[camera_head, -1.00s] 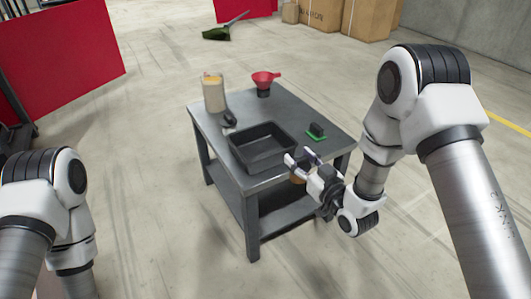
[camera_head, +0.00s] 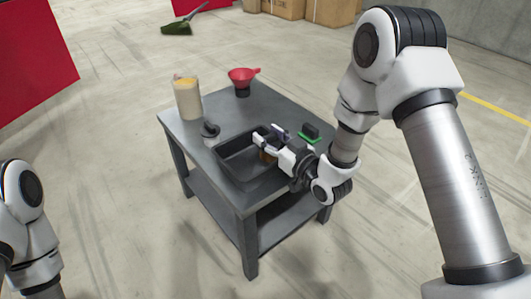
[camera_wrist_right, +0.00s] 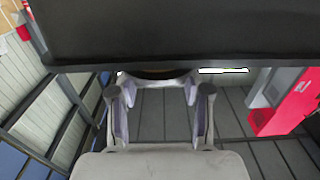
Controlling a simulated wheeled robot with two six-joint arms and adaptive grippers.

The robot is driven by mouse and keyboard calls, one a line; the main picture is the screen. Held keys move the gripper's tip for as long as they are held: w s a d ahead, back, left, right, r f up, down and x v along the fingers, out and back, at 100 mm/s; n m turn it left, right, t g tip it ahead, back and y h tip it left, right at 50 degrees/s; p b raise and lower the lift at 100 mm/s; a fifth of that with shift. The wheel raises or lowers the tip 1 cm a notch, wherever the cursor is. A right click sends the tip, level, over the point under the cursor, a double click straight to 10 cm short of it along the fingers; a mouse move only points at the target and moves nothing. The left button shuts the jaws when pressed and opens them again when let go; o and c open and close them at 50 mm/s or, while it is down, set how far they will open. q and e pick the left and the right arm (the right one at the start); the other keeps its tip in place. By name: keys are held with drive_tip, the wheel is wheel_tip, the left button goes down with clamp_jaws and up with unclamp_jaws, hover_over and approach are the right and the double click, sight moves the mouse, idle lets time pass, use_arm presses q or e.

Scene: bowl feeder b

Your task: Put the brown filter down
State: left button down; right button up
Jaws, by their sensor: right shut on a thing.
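The brown filter (camera_head: 267,156) shows only in part below my right gripper (camera_head: 269,140), which is shut on it. The gripper reaches from the right over the black tray (camera_head: 228,172) on the grey table. I cannot tell whether the filter touches the tray floor. In the right wrist view a thin brown edge of the filter (camera_wrist_right: 157,74) shows between the fingers (camera_wrist_right: 160,98), below a large dark surface. My left arm is at the lower left of the head view, and its gripper is out of frame.
On the grey table (camera_head: 181,131) stand a tan-filled container (camera_head: 187,101), a red funnel (camera_head: 243,76) on a dark base, a small dark item (camera_head: 210,130) and a black block on a green base (camera_head: 309,134). A green dustpan (camera_head: 177,28) lies on the floor.

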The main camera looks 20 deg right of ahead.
drive_tip(key=shift+f+b, duration=0.55)
drive_tip(key=shift+f, duration=1.05)
drive_tip(key=shift+f, duration=0.15)
drive_tip(key=o, duration=1.2)
drive_tip(key=shift+c, duration=0.2)
